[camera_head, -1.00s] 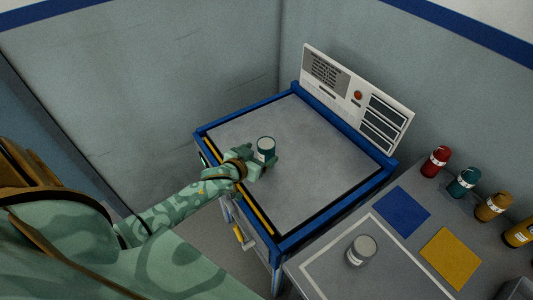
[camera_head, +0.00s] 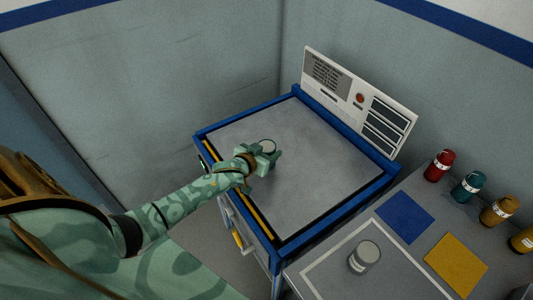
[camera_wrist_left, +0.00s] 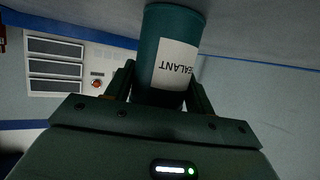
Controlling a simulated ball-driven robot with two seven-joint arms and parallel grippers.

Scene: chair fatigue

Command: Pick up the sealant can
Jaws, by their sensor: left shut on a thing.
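The sealant can (camera_wrist_left: 172,60) is teal with a white label reading "SEALANT" in the left wrist view. My left gripper (camera_wrist_left: 160,88) is shut on it, with one finger on each side. In the head view my left gripper (camera_head: 268,158) is over the grey top of the blue-framed machine, and only the can's pale round end (camera_head: 267,146) shows above it. I cannot tell whether the can touches the surface. My right gripper is in neither view.
The machine's bed (camera_head: 320,165) is otherwise clear, with a control panel (camera_head: 358,98) behind it. The bench at right holds a grey can (camera_head: 364,257), a blue mat (camera_head: 404,217), a yellow mat (camera_head: 456,260) and several bottles, including a red one (camera_head: 438,166).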

